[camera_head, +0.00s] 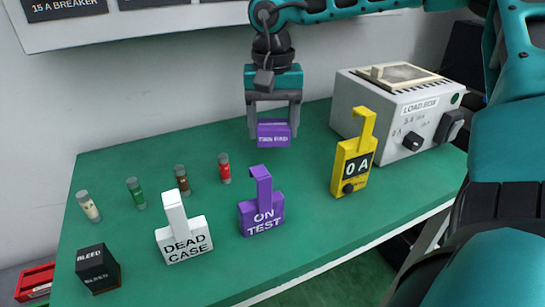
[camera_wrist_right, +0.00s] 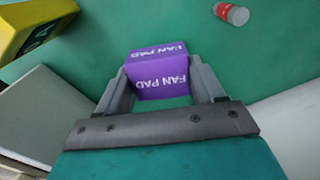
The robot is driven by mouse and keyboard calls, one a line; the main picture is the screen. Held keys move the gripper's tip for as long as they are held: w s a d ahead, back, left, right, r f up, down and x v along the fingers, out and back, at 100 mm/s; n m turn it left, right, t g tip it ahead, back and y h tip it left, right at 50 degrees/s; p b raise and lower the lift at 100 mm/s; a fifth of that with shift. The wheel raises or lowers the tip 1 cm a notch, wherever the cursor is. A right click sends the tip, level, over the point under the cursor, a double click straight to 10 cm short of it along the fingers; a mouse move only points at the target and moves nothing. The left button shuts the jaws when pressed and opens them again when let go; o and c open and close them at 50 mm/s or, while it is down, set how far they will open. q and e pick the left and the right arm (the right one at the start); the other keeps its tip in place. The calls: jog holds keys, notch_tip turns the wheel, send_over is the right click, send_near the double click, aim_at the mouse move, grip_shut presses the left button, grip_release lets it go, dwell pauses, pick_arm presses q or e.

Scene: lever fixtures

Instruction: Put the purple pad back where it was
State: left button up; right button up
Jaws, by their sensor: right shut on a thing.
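The purple pad (camera_wrist_right: 160,75), a small block lettered "FAN PAD", is between the fingers of my right gripper (camera_wrist_right: 168,88) in the right wrist view. In the head view my right gripper (camera_head: 273,128) points down and is shut on the purple pad (camera_head: 273,135). The pad is toward the back of the green table; I cannot tell whether it touches the surface. My left gripper is not in view.
A purple "ON TEST" tag (camera_head: 262,213) and a white "DEAD CASE" tag (camera_head: 184,238) stand in front. A yellow "0 A" meter (camera_head: 354,163) and a grey load box (camera_head: 403,110) are right. Several fuses, including a red one (camera_head: 224,168), and a black block (camera_head: 98,269) are left.

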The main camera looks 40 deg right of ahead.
aim_at(273, 167)
notch_tip(273, 167, down, 7)
jog(key=shift+w+r+b, duration=0.1)
jog(key=shift+b, duration=0.35)
jog(key=o, duration=0.8)
jog(key=shift+o, duration=0.7)
